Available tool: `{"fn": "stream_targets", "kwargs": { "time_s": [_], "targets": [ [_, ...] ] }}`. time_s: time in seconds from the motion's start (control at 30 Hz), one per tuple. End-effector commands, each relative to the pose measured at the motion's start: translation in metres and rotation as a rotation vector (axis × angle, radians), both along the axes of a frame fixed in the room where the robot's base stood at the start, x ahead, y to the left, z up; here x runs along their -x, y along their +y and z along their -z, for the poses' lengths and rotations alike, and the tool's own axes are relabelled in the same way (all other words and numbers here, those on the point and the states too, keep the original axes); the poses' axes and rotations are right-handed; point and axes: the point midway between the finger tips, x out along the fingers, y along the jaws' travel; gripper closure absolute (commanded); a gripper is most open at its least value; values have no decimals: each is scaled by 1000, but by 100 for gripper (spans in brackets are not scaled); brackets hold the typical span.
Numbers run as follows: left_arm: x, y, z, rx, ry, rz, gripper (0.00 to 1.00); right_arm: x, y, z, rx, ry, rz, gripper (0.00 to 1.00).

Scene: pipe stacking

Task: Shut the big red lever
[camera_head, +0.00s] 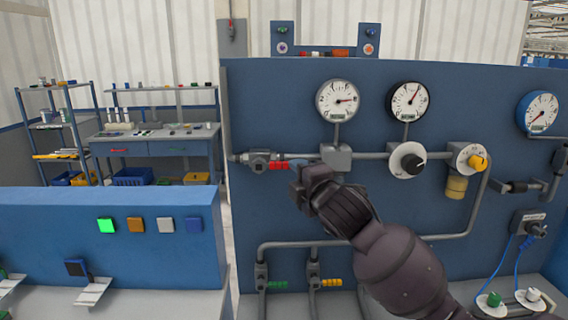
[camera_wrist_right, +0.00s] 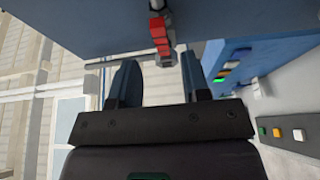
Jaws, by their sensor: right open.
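The big red lever (camera_head: 279,166) sits on a grey valve at the left end of the upper pipe on the blue panel, lying along the pipe. My right gripper (camera_head: 297,172) is just right of the lever, in front of the panel, and its fingers are partly hidden by its own body. In the right wrist view the lever (camera_wrist_right: 160,37) shows beyond the two open fingertips (camera_wrist_right: 159,60), roughly centred on the gap between them. Nothing is held, and I cannot tell whether a finger touches the lever. My left gripper is not in view.
Round gauges (camera_head: 337,100) and a black knob (camera_head: 408,160) are on the panel right of the lever. Smaller green (camera_head: 277,284) and yellow (camera_head: 331,282) levers sit on the lower pipes.

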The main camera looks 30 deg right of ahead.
Motion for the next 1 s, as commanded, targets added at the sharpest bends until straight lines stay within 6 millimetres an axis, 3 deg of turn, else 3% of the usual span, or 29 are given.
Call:
{"fn": "stream_targets", "kwargs": {
  "time_s": [0.2, 0.4, 0.87, 1.0],
  "targets": [
    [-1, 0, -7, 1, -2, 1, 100, -37, -5, -1, -3, 1, 0, 57],
    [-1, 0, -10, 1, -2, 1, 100, -60, -9, -1, -3, 1, 0, 57],
    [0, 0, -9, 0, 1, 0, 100, -69, -10, 0, -2, 0, -1, 57],
    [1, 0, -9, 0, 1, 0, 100, -69, -10, 0, -3, 0, -1, 78]
  ]
}}
